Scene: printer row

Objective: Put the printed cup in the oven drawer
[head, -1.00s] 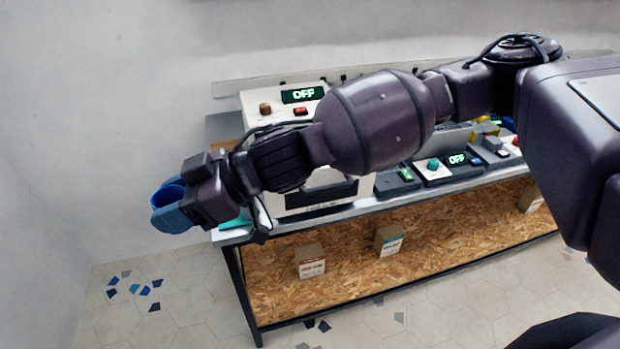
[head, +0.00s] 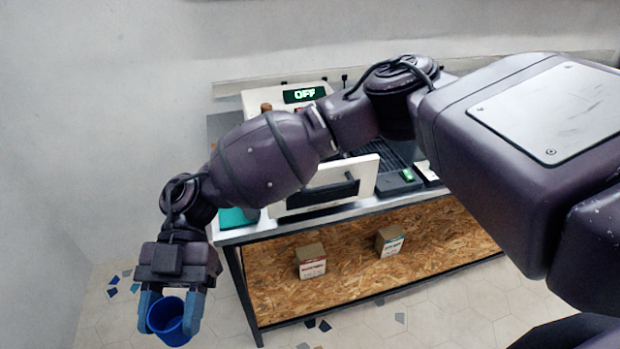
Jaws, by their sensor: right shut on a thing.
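The blue printed cup (head: 168,322) is at the lower left, out in front of the bench's left end and over the floor. My right gripper (head: 172,312) is shut on it, with a blue finger at each side, and the cup's open top shows. The white oven (head: 256,101) stands on the bench with a green "OFF" display. A white front panel with a dark handle, which looks like the oven drawer (head: 365,174), sits near the bench's front edge. My right arm hides much of the oven, and I cannot tell how far the drawer is out. My left gripper is not in view.
The bench (head: 290,228) has a lower chipboard shelf with two small boxes, a left one (head: 311,262) and a right one (head: 390,240). A teal item (head: 238,217) lies at the bench's left end. A dark device (head: 398,182) stands right of the drawer. The floor at left is open.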

